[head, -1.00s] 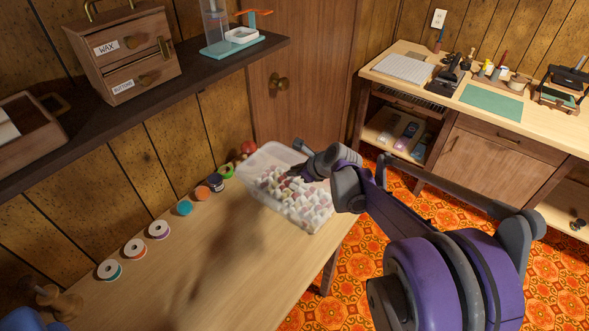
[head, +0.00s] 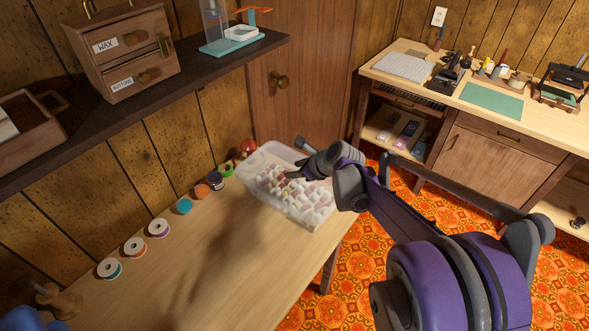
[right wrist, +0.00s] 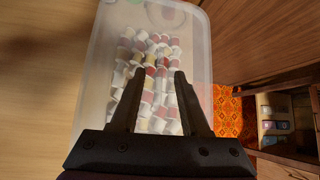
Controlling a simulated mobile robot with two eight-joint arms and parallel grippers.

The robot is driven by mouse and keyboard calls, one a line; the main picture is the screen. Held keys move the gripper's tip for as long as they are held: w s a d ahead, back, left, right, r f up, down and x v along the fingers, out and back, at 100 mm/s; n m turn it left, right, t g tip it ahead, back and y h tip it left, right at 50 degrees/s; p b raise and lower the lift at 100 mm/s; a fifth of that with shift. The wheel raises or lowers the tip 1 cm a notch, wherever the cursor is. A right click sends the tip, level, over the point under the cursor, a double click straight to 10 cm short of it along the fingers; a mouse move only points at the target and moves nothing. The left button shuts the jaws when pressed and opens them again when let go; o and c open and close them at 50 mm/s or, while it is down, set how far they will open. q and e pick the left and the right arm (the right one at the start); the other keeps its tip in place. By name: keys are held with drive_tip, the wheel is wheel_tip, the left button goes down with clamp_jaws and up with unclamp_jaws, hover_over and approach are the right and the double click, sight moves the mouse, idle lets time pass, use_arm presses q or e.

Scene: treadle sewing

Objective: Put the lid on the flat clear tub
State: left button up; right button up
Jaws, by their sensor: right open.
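The flat clear tub (head: 262,200) stands at the far end of the wooden table, with many red, white and tan thread spools in it. It also fills the middle of the right wrist view (right wrist: 93,92). A milky, see-through sheet that looks like the lid (right wrist: 196,52) lies over the spools; its exact seating on the rim cannot be told. My right gripper (head: 289,174) is just above the tub. In the right wrist view its two fingers (right wrist: 159,73) are apart with nothing clearly between them.
Several thread spools (head: 158,228) stand in a row along the wall side of the table (head: 190,285). A red round thing (head: 248,147) sits behind the tub. A dark shelf (head: 130,112) with wooden drawers hangs above. The table's front part is clear.

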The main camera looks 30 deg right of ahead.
drive_tip(key=v, duration=1)
drive_tip(key=shift+p, duration=0.45)
drive_tip(key=shift+f, duration=0.1)
drive_tip(key=s+a+f+n+g+h+p, duration=0.1)
drive_tip(key=s+a+n+p, duration=0.2)
drive_tip(key=s+a+n, duration=0.5)
drive_tip(key=s+a+f+n+g+p, duration=0.2)
drive_tip(key=s+a+n, duration=0.6)
drive_tip(key=n, duration=1.4)
drive_tip(key=s, duration=0.4)
drive_tip(key=shift+a+f+n+g+h+p, duration=0.3)
drive_tip(key=shift+a+f+h+p, duration=0.05)
drive_tip(key=shift+a+h+p, duration=0.05)
drive_tip(key=shift+s, duration=0.1)
